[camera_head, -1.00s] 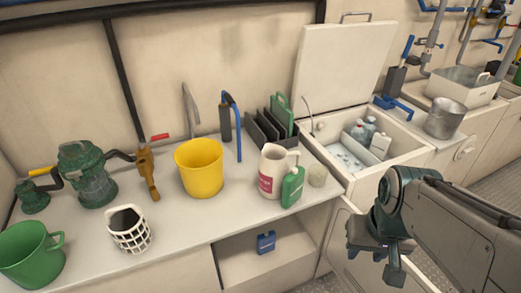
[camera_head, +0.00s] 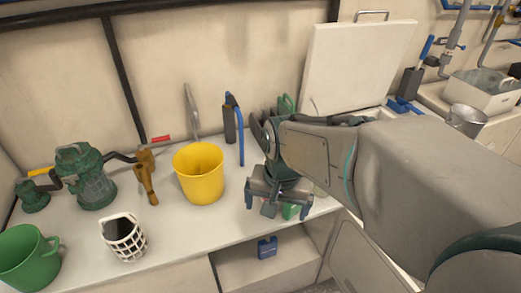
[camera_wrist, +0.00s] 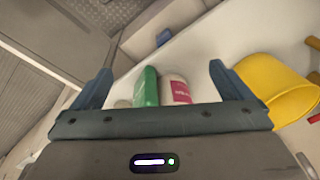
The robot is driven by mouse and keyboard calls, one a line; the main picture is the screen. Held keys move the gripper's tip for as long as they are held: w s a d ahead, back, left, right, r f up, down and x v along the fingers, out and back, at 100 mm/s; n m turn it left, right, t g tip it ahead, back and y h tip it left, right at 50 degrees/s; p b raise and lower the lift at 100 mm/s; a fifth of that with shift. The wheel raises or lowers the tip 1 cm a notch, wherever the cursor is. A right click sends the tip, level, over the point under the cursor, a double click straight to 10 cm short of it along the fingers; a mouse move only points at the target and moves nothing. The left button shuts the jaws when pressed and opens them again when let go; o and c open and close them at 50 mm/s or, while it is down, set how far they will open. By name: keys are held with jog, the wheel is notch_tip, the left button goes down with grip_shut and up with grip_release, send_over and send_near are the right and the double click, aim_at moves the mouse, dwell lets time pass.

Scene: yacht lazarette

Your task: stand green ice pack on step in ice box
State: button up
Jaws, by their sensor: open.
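The green ice pack (camera_head: 290,211) stands upright on the counter beside a white jug with a pink label (camera_wrist: 175,88). In the head view my gripper mostly hides both. The wrist view shows the green ice pack (camera_wrist: 147,88) between my fingers' directions, with the jug close on its right. My gripper (camera_head: 277,208) is open and empty, above the counter at these two; its spread fingers also show in the wrist view (camera_wrist: 162,82). The ice box has its white lid (camera_head: 355,65) raised. My arm hides most of the box, and its step is out of sight.
A yellow bucket (camera_head: 199,173) stands left of my gripper. A dark rack (camera_head: 258,130) with another green flat piece (camera_head: 285,103) is behind it. A blue pack (camera_head: 267,247) sits on the shelf below. A white basket (camera_head: 124,238) stands further left.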

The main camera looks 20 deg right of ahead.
jog(key=w+d+r+m+p, duration=0.1)
jog(key=w+d+m+p, duration=0.1)
jog(key=m, duration=0.6)
jog(key=w+d+r+m+g+p, duration=0.1)
jog(key=w+d+m+p, duration=0.2)
jog(key=m, duration=0.5)
jog(key=w+d+r+m+p, duration=0.2)
jog(key=w+d+m, duration=0.2)
jog(key=m, duration=0.4)
jog(key=shift+w+d+m, duration=0.1)
jog(key=shift+w+m, duration=0.2)
jog(key=shift+w, duration=0.15)
send_near(289, 211)
jog(key=w+d, duration=0.1)
jog(key=w+f, duration=0.1)
jog(key=w+d, duration=0.1)
jog(key=w, duration=0.1)
jog(key=shift+d+f, duration=0.3)
jog(key=shift+d, duration=0.05)
jog(key=shift+s+d+f+b, duration=0.1)
jog(key=shift+f+b, duration=0.05)
jog(key=shift+f, duration=1.15)
jog(key=shift+s+d+f+b, duration=0.1)
jog(key=shift+s+f+b, duration=0.05)
jog(key=shift+f, duration=1.2)
jog(key=c, duration=1.4)
jog(key=shift+o, duration=0.2)
jog(key=shift+r, duration=0.1)
